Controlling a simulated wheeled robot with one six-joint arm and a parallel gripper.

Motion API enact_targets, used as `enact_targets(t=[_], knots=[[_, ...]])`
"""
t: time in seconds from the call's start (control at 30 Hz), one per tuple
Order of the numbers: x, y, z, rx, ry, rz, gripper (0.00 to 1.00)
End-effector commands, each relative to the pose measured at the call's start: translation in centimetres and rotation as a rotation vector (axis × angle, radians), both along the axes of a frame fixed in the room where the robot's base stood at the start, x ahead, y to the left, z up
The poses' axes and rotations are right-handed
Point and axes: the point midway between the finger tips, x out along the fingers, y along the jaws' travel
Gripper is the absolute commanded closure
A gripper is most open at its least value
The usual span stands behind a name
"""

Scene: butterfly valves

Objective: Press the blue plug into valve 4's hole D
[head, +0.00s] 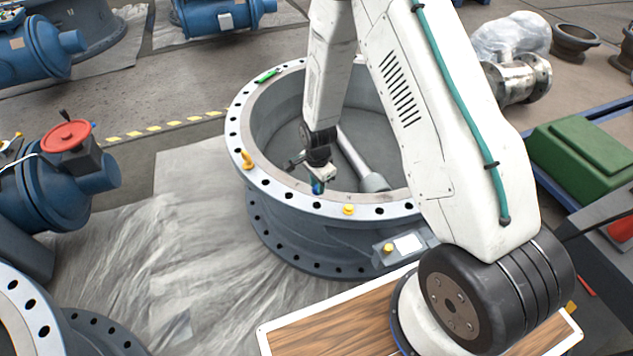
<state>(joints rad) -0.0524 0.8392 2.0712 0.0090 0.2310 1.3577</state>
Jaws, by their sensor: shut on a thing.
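A large grey-blue valve body (310,235) stands in the middle, with a round flange ringed by dark bolt holes. My gripper (319,180) points down at the near inner edge of the flange. It is shut on a small blue plug (318,187), of which only a little shows below the fingers. I cannot tell whether the plug touches the flange or is over a hole. No letter or number is readable, so I cannot tell which hole is D or whether this is valve 4.
Yellow pieces (348,209) and a green piece (267,76) sit on the flange. A grey box with a yellow button (388,247) is on the valve's near side. A blue motor with a red handwheel (68,135) stands left. A green case (580,155) is right. Plastic sheeting covers the left floor.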

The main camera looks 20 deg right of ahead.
Motion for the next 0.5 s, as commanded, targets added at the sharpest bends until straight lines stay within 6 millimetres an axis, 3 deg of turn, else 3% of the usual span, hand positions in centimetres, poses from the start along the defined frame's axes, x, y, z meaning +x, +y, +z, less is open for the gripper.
enact_targets(t=[0.5], knots=[[0.0, 0.1, -4.7, 0.0, 0.002, 0.005, 1.0]])
